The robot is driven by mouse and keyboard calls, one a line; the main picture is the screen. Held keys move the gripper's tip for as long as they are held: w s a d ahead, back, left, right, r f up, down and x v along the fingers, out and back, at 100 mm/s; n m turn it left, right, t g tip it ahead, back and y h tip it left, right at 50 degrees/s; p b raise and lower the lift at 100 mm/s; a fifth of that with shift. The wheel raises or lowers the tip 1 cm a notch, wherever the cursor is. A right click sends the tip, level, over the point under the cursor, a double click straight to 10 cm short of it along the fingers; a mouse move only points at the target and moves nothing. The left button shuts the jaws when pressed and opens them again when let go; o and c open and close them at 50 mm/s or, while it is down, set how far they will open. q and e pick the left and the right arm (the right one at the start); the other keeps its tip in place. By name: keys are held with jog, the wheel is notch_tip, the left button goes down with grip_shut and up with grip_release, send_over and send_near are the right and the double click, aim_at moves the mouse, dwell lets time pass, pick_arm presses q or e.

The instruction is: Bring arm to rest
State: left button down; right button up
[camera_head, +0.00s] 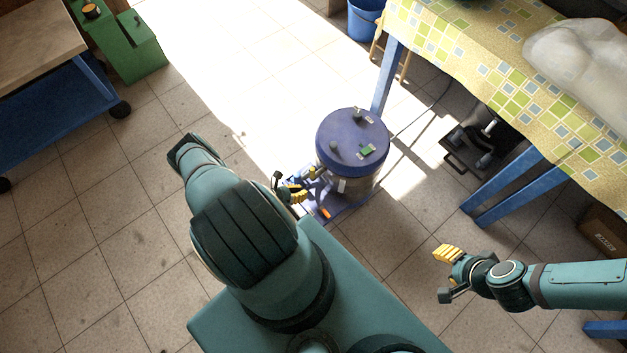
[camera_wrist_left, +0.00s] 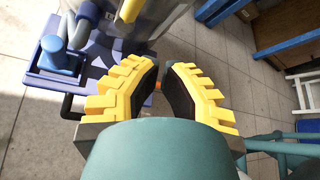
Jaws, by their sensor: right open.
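My left gripper (camera_head: 288,188) is beside the purple-lidded drum machine (camera_head: 352,142), at its lower left in the head view. In the left wrist view its yellow-ribbed fingers (camera_wrist_left: 163,72) stand apart with dark pads facing each other. Only floor and a small part of the machine's base show between them, so it is open and empty. I cannot tell from these views whether it touches the machine. My right gripper (camera_head: 441,274) is at the lower right of the head view, its fingers spread wide with nothing between them, over bare floor.
A table with a checked cloth (camera_head: 484,62) stands at the upper right, bearing a pale translucent bundle (camera_head: 580,62). A black device (camera_head: 488,135) is near its blue legs. A blue bucket (camera_head: 364,20) is behind. A blue-framed bench (camera_head: 40,110) and green box (camera_head: 130,48) are left. Tiled floor (camera_head: 120,220) is open.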

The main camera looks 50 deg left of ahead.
pick_arm(q)
jog(key=s+a, duration=0.2)
jog(key=shift+s, duration=0.4)
jog(key=shift+d, duration=0.15)
